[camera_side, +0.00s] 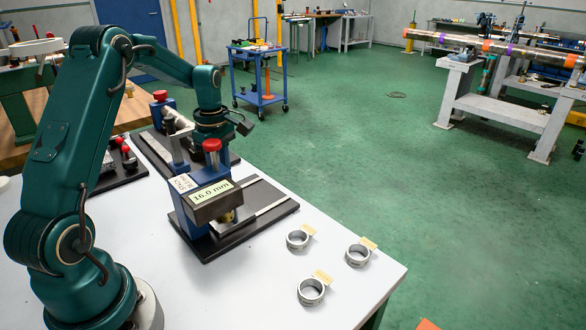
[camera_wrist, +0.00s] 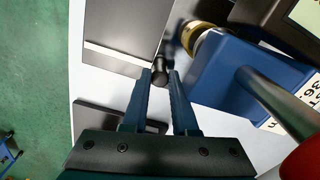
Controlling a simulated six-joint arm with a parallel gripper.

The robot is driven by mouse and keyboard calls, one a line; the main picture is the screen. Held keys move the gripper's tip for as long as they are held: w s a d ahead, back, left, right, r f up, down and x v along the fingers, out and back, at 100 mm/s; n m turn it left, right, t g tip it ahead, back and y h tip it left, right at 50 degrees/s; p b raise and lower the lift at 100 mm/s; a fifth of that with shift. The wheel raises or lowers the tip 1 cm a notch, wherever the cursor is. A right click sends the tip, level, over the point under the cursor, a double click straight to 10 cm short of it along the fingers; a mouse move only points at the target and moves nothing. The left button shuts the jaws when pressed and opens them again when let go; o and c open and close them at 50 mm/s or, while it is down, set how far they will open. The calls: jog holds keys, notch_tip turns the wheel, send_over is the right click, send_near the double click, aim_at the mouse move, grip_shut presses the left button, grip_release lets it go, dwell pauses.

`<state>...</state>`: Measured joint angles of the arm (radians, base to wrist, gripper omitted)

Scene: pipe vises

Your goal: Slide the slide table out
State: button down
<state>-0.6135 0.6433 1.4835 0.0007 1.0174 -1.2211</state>
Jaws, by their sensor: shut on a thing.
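The near pipe vise has a blue body (camera_side: 185,210) with a display reading 16.0 mm and a red knob (camera_side: 211,145). Its black base (camera_side: 272,212) carries light rails. In the wrist view the blue body (camera_wrist: 225,75) stands at right, with a brass-coloured round part (camera_wrist: 205,42) at its end. A grey plate, seemingly the slide table (camera_wrist: 185,14), lies beside it. My gripper (camera_wrist: 161,78) is shut on a small black knob (camera_wrist: 159,68) at that plate's edge. In the side view, my fingers are hidden behind the vise.
Three metal rings (camera_side: 311,291) with tan tags lie on the white table (camera_side: 225,290) at front right. A second vise with a red knob (camera_side: 160,95) stands behind. Another black base with red-topped parts (camera_side: 122,170) is at left.

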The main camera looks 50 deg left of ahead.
jog(key=shift+w+a+r, duration=0.1)
jog(key=shift+w, duration=2.4)
jog(key=c, duration=0.7)
grip_release()
jog(key=shift+r, duration=2.55)
